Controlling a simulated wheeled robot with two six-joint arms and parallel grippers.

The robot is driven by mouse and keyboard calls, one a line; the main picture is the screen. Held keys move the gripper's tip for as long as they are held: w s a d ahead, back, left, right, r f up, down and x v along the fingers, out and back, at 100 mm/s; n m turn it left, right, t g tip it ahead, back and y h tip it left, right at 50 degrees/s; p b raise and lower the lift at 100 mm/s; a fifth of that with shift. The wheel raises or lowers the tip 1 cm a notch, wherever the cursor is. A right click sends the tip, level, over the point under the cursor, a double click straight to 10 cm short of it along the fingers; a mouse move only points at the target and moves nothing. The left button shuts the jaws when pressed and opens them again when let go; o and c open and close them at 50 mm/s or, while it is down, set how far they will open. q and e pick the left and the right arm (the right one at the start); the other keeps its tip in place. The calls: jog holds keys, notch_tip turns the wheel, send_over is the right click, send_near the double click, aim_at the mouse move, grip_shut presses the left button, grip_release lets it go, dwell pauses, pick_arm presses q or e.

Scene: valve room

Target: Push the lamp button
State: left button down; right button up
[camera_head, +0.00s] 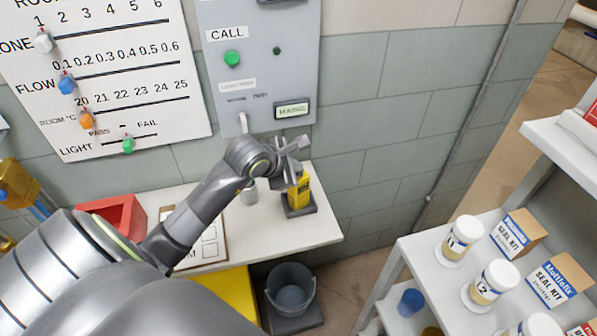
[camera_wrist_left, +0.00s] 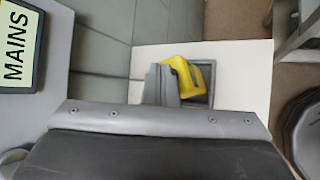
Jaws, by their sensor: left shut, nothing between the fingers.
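A grey panel (camera_head: 262,62) on the tiled wall carries a round green button (camera_head: 232,58) under a CALL label, a small dark green lamp (camera_head: 277,50) to its right and a grey lever (camera_head: 243,122) lower down. No label that I can read says lamp. My left gripper (camera_head: 300,156) is shut and empty. It is below the panel's lower right corner, seen above the table, apart from the green button. In the left wrist view its grey fingers (camera_wrist_left: 161,84) appear in front of a yellow device. My right gripper is not in view.
The yellow device (camera_head: 301,188) stands in a dark holder on the white table (camera_head: 318,229). A MAINS sign (camera_head: 292,110) sits low on the panel. A red bin (camera_head: 122,214) is left, a bucket (camera_head: 290,289) below, and a shelf with jars (camera_head: 460,238) at right.

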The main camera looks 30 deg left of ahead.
pick_arm(q)
jog(key=shift+r, duration=0.5)
jog(key=shift+r, duration=0.15)
notch_tip(320, 180, up, 6)
jog(key=p, duration=0.3)
jog(key=shift+p, duration=0.35)
